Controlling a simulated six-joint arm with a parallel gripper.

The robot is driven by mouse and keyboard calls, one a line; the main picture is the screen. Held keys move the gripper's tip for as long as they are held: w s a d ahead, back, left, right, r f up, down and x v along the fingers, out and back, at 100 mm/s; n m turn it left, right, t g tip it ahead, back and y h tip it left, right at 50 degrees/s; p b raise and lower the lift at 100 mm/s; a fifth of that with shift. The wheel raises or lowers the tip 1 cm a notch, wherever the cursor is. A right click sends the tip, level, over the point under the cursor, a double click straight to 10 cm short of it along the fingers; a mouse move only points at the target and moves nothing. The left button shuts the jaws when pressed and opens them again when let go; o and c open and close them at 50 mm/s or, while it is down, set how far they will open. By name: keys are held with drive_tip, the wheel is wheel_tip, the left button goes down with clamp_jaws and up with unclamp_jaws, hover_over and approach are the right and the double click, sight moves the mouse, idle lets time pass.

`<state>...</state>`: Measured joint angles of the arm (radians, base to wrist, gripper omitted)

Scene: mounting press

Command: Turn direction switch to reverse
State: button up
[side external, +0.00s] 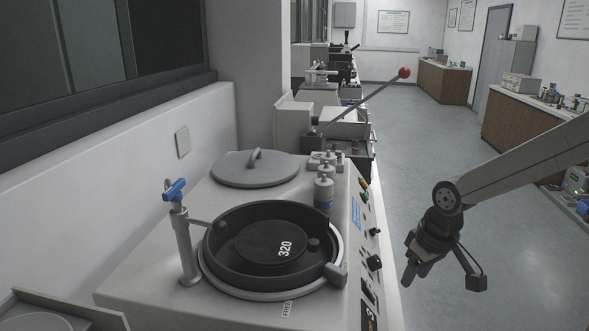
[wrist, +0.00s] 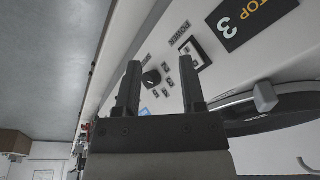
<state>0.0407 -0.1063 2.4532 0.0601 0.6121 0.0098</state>
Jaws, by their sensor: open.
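My gripper (side external: 440,280) is open and empty, hanging to the right of the grinder's front control panel, with a visible gap to it. In the wrist view its two fingers (wrist: 158,66) point at the panel. A round black knob (wrist: 151,78) with small markings around it shows between the fingers, nearer the left one. In the side view a black knob (side external: 375,262) sticks out of the panel, left of my gripper. The labels are too small to tell which control is the direction switch or how it is set.
The grinder carries a round black bowl with a disc marked 320 (side external: 285,248) and a blue-handled tap (side external: 175,190). A power switch (wrist: 191,51) sits by the knob, near a black STOP plate (wrist: 243,20). Open floor (side external: 440,170) lies right of the machine.

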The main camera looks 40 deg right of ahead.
drive_tip(key=w+d+m+y, duration=0.8)
drive_tip(key=w+d+m, duration=0.35)
drive_tip(key=w, duration=0.25)
drive_tip(key=w+d+m+t+y, duration=0.4)
drive_tip(key=d, duration=0.7)
approach(378, 230)
drive_tip(key=shift+w+a+f+n+t, duration=0.25)
drive_tip(key=shift+w+a+f+t, duration=0.1)
drive_tip(key=shift+a, duration=0.15)
drive_tip(key=shift+a, duration=0.1)
drive_tip(key=shift+x, duration=3.8)
drive_tip(key=shift+s, duration=0.1)
